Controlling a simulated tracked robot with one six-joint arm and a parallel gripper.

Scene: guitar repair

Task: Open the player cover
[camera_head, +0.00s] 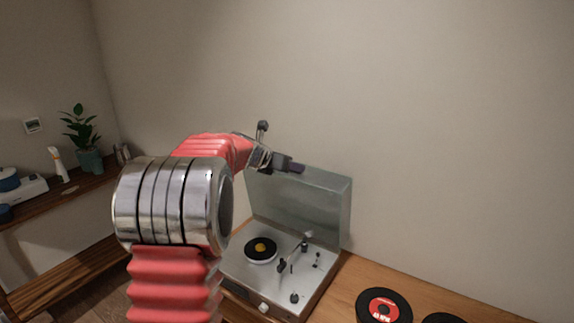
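The record player (278,275) stands on a wooden top, with a black record with a yellow label on its platter. Its clear grey cover (315,208) stands raised, near upright, at the back of the player along the wall. My gripper (296,168) is at the upper left edge of the cover, above the player. It looks small and dark here, and I cannot tell whether its fingers are open or touching the cover. My red and silver arm hides the left part of the player.
Black records (384,306) lie on the wooden surface (430,290) at the lower right, one with a red label. At the left, a wooden shelf (75,192) bears a potted plant (84,140) and other items. The wall is close behind the player.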

